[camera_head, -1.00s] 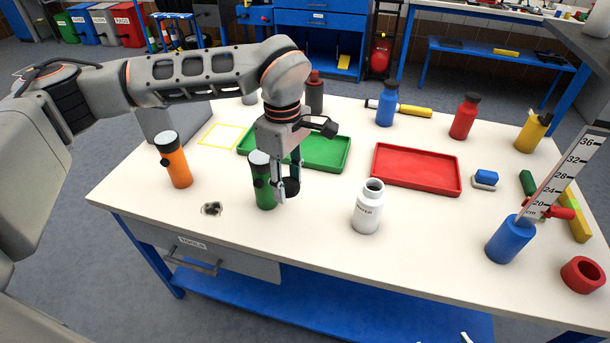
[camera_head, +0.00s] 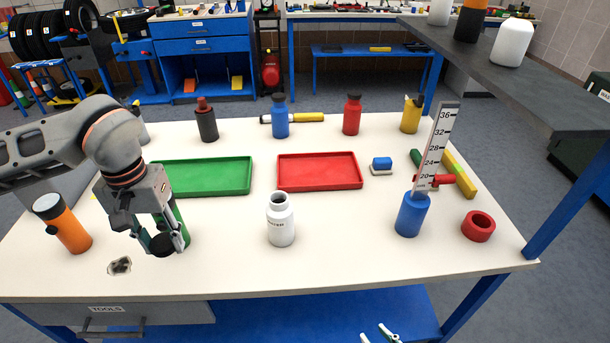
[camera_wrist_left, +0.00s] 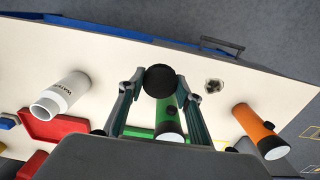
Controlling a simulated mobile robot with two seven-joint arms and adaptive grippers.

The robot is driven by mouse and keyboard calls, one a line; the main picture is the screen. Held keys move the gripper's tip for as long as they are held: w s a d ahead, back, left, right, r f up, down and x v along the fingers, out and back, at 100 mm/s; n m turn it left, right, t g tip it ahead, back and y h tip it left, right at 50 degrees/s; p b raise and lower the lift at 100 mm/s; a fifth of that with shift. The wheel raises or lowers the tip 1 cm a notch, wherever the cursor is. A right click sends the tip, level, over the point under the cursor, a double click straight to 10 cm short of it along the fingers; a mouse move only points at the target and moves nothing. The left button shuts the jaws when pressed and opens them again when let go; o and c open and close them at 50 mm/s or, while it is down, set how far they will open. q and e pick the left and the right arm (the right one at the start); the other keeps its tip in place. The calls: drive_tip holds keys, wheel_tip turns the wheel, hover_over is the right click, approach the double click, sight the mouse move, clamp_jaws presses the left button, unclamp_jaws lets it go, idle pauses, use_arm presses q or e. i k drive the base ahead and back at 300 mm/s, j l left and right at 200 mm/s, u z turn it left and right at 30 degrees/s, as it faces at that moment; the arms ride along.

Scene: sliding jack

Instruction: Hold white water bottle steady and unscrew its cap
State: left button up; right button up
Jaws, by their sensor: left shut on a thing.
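The white water bottle (camera_head: 281,224) stands upright on the table with its mouth open and no cap on it. It also shows in the left wrist view (camera_wrist_left: 60,95). My left gripper (camera_head: 163,243) is left of the bottle, apart from it, near the green flashlight (camera_head: 181,224). Its fingers are shut on a round black cap (camera_wrist_left: 160,80), which also shows low over the table in the head view (camera_head: 161,245). The gripper partly hides the flashlight.
An orange flashlight (camera_head: 66,225) stands at left. A green tray (camera_head: 215,178) and a red tray (camera_head: 320,171) lie behind. A blue cylinder with a ruler (camera_head: 411,216) and a red ring (camera_head: 478,227) are at right. Table in front of the bottle is clear.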

sight(280, 211)
drive_tip(key=l, duration=0.8)
drive_tip(key=i+l, duration=0.2)
drive_tip(key=l, duration=0.25)
drive_tip(key=i, duration=0.25)
